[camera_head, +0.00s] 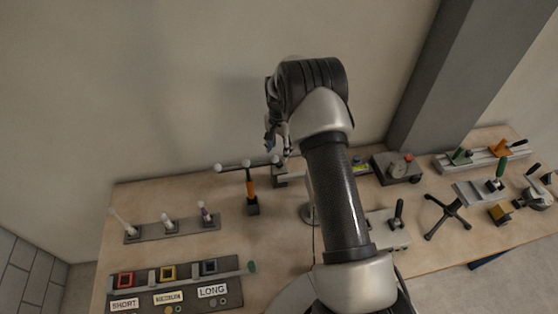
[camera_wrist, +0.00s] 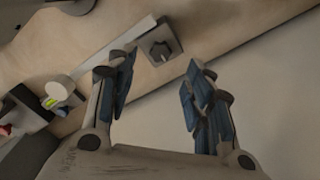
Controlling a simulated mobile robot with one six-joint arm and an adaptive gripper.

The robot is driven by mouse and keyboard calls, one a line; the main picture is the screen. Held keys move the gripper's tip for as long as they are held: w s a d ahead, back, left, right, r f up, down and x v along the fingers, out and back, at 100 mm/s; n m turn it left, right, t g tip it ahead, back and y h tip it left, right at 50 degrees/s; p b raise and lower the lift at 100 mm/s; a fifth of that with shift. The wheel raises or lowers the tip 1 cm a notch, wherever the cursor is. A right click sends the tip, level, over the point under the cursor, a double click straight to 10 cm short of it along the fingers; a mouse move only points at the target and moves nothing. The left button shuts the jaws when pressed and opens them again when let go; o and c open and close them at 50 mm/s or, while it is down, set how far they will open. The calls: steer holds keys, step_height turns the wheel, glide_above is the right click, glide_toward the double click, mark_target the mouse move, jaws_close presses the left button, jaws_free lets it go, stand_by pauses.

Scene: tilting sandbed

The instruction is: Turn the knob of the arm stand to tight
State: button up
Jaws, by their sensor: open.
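My gripper (camera_head: 278,143) is raised over the back of the bench in the head view. In the wrist view my gripper (camera_wrist: 163,64) is open and empty, with blue finger pads apart. A dark knob (camera_wrist: 160,50) on a square grey block (camera_wrist: 150,42) shows beyond the fingers, between their tips and apart from them. A pale bar (camera_wrist: 108,52) runs from this block. In the head view a grey block (camera_head: 280,180) stands below my gripper, probably the same one. I cannot read any tight mark or the knob's setting.
A grey box with a red button (camera_head: 397,167) stands to the right. A rack with labelled slots (camera_head: 180,292) lies front left. The wall is close behind the bench.

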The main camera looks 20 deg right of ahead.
mark_target(279, 165)
step_height(279, 165, down, 7)
steer(key=shift+f, duration=0.1)
steer(key=shift+c, duration=0.3)
steer(key=c, duration=1)
